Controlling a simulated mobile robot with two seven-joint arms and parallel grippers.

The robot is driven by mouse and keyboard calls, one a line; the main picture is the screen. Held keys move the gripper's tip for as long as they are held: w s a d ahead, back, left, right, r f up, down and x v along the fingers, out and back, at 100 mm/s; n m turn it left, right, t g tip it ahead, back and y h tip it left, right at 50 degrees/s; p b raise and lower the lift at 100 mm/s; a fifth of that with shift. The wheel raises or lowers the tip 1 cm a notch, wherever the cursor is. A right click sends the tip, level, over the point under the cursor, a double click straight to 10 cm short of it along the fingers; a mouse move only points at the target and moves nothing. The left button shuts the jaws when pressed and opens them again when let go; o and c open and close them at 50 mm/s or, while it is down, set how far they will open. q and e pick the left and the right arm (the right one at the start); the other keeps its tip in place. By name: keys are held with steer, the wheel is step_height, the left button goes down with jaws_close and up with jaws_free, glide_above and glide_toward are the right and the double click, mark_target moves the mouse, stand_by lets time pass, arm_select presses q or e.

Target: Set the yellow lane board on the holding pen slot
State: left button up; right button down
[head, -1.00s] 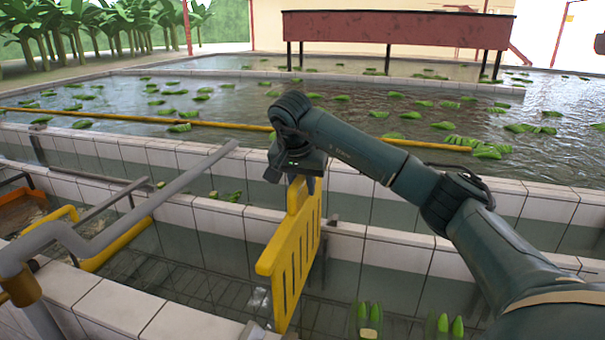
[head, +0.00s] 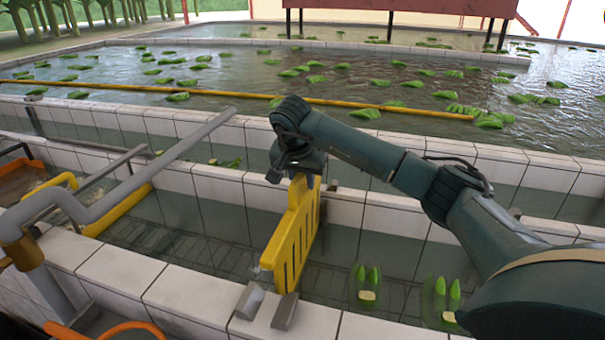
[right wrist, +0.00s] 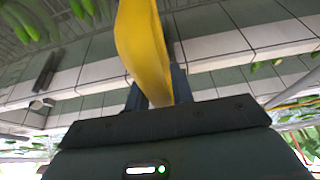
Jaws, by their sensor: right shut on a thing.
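The yellow lane board (head: 291,240), a slotted panel, hangs nearly upright over the water channel. My right gripper (head: 300,178) is shut on its upper end; the yellow board (right wrist: 143,45) also rises from the jaws in the right wrist view. Two grey slot brackets (head: 250,300) (head: 285,311) stand side by side on the near tiled wall, just below the board's lower near corner in the picture. The board appears clear of them. I cannot tell which slot is the holding pen's. A small grey bracket (head: 333,185) shows on the wall behind the board. My left gripper is out of view.
A grey pipe (head: 130,172) crosses the channel at left, near a yellow bar (head: 115,212). Green banana pieces (head: 367,280) show at the right of the channel. A yellow floating boom (head: 350,103) spans the wide pool behind. The near wall top (head: 185,297) is partly bare.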

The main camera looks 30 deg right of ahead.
mark_target(302, 191)
steer(key=shift+f+b, duration=0.55)
steer(key=shift+f, duration=0.4)
step_height(302, 191, down, 2)
steer(key=shift+f+b, duration=0.1)
steer(key=shift+b, duration=0.7)
step_height(302, 191, down, 2)
steer(key=shift+b, duration=0.85)
steer(key=shift+f+b, duration=0.6)
steer(key=shift+f, duration=0.1)
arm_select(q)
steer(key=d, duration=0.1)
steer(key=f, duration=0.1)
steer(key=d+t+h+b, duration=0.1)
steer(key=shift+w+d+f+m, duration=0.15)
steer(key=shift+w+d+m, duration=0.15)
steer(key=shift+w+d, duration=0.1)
arm_select(e)
step_height(302, 191, down, 2)
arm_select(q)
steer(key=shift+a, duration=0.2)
arm_select(e)
steer(key=shift+f, duration=0.1)
